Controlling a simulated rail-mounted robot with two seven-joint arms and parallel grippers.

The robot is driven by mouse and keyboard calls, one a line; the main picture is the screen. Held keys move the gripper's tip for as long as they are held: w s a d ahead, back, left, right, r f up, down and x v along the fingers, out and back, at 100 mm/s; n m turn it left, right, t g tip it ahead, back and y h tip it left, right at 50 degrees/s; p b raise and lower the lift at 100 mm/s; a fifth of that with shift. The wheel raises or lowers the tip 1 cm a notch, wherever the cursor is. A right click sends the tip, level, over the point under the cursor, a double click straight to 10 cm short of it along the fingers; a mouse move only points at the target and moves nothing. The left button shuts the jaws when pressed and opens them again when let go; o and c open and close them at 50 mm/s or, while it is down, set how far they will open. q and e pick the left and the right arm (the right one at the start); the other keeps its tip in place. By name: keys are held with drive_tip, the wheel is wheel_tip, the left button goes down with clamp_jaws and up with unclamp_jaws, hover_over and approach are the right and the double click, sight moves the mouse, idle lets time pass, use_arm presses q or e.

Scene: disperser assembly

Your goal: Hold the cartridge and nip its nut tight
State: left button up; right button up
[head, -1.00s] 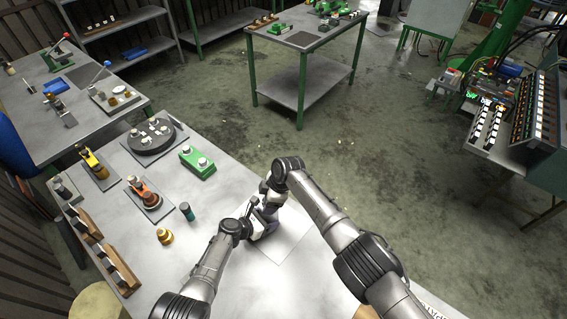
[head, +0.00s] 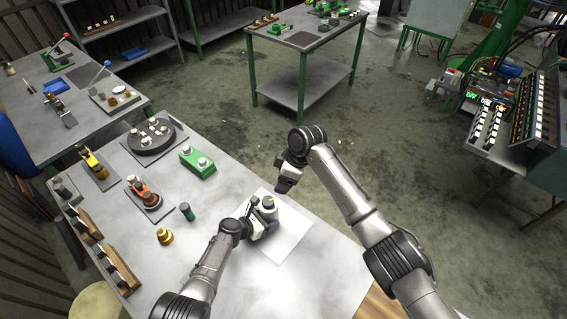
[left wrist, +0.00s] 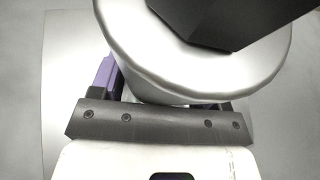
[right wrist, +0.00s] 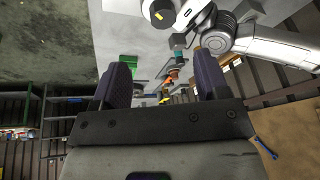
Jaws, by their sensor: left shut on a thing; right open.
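The cartridge (head: 267,211) stands on a white sheet (head: 290,240) on the near bench. In the left wrist view it is a large pale, rounded body (left wrist: 190,75) with a dark, angular nut (left wrist: 225,18) on top. The right wrist view shows the dark nut (right wrist: 158,13) beyond the open fingers (right wrist: 160,85).
A green block (head: 198,162), a dark round plate (head: 152,138), an orange-topped tool (head: 145,195), a teal bottle (head: 187,211) and a yellow-brown part (head: 164,236) stand left on the bench. The sheet's right side is bare.

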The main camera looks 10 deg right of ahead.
drive_tip(key=shift+w+r+m+t+h, duration=0.15)
drive_tip(key=shift+r+m+t, duration=0.45)
drive_tip(key=shift+r, duration=0.35)
drive_tip(key=shift+r+m+t+h, duration=0.2)
drive_tip(key=shift+r+m+t, duration=0.25)
drive_tip(key=shift+r+m, duration=0.45)
drive_tip(key=shift+w+r+m+t+h, duration=0.15)
drive_tip(key=shift+r+m+t, duration=0.4)
drive_tip(key=shift+r, duration=0.5)
drive_tip(key=shift+s, duration=0.1)
use_arm(q)
drive_tip(key=o, duration=1.3)
drive_tip(key=shift+a, duration=0.1)
